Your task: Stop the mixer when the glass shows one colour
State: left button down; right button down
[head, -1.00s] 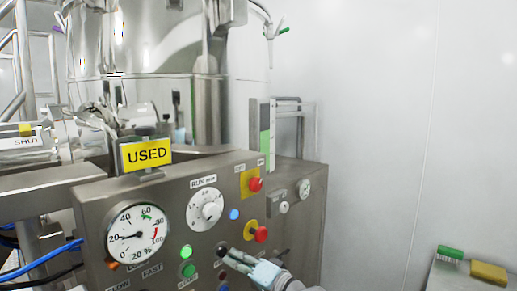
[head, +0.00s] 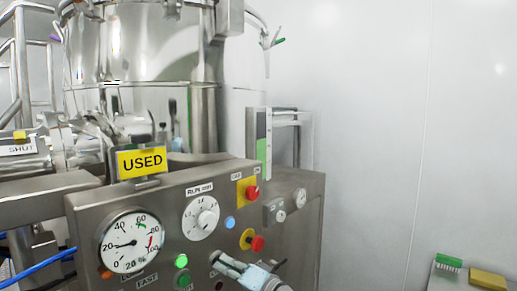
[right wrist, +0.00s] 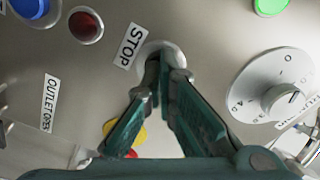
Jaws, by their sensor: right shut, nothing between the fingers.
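The grey control panel (head: 165,205) stands in front of the steel mixer vessel (head: 150,60). In the right wrist view a STOP label (right wrist: 128,46) sits beside a round silver-rimmed button (right wrist: 172,50); my fingertips cover most of it, and I cannot tell whether they touch or press it. My right gripper (head: 217,258) is shut and empty, low on the panel. It also shows in the right wrist view (right wrist: 164,75). A green light (head: 181,261) is lit. An upright strip (head: 263,145), white above and green below, stands behind the panel. My left gripper is out of view.
A green brush (head: 448,262) and yellow block (head: 488,280) lie at right.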

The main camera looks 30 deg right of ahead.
jog(key=p+v, duration=0.3)
jog(key=v, duration=0.4)
dwell(0.4)
dwell(0.7)
